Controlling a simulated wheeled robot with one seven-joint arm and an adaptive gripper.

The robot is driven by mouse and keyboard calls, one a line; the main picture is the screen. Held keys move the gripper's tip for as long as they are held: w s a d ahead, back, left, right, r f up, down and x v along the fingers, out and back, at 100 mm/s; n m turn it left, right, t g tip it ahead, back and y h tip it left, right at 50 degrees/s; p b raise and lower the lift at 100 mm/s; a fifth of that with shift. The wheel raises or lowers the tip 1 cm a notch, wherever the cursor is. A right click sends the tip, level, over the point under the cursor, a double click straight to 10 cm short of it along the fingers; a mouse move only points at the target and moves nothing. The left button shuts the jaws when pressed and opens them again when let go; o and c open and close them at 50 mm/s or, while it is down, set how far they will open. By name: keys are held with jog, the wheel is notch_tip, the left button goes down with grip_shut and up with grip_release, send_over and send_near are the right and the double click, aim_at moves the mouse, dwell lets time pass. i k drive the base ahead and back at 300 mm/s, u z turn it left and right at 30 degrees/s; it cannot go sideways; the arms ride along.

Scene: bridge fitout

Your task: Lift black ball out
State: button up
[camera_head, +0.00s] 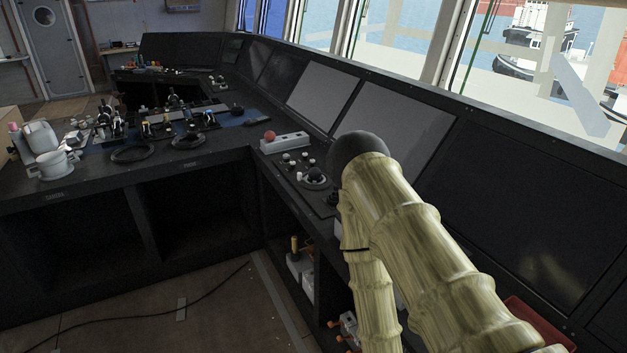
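A small black ball (315,172) sits in a round ringed seat on the dark console, left of my arm. It looks like the task's ball, but it is small and its seat is not clear in detail. My bamboo-textured arm rises from the lower right, with a large dark rounded part at its top beside the console panel. A second arm section runs down in front of the console. My gripper cannot be made out, so whether it is open or holds anything does not show.
A grey box with a red ball (270,135) stands behind the black ball, near several small knobs. Sloped screens (324,95) line the console's back. Levers and white fittings (52,160) crowd the left desk. Open shelves lie below; a cable (150,316) crosses the floor.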

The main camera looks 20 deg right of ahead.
aim_at(315, 174)
jog(key=z, duration=0.1)
jog(key=i, duration=1.2)
jog(key=u, duration=0.05)
